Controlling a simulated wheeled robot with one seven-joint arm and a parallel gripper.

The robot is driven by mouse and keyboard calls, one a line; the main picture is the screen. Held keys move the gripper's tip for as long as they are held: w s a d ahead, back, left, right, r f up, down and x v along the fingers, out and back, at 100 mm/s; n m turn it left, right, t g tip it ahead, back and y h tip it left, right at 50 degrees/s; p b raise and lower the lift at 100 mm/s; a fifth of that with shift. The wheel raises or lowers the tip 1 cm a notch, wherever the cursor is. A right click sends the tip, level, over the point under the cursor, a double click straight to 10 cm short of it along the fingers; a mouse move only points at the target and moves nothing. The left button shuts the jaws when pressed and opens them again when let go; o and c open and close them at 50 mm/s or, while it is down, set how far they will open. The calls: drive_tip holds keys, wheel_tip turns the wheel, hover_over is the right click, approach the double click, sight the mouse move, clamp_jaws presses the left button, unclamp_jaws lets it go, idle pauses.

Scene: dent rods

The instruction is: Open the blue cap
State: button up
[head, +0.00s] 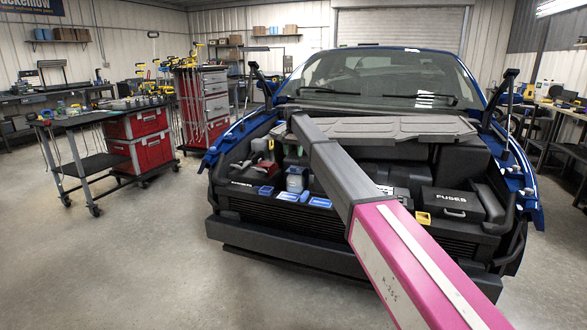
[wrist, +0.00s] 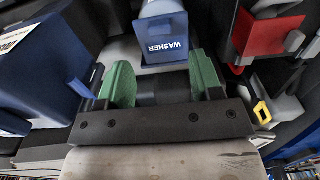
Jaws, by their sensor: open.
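In the wrist view, a blue cap (wrist: 165,45) marked WASHER sits just beyond my gripper (wrist: 160,68). The two green fingers stand wide apart, one on each side of the cap's lower edge, with nothing held between them. I cannot tell whether either finger touches the cap. The cap looks closed. In the head view, my arm reaches over the front of the engine bay, and the gripper cannot be made out. Several small blue pieces (head: 288,196) lie along the bay's front edge; which one is the WASHER cap is too small to tell.
A red part (wrist: 262,35) and a yellow handle (wrist: 262,113) are close on the right in the wrist view. A large blue box (wrist: 38,65) is close on the left. The black FUSES box (head: 452,203) is at the bay's right.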

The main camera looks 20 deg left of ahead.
wheel_tip(320, 180, down, 8)
drive_tip(key=shift+f, duration=0.1)
clamp_jaws()
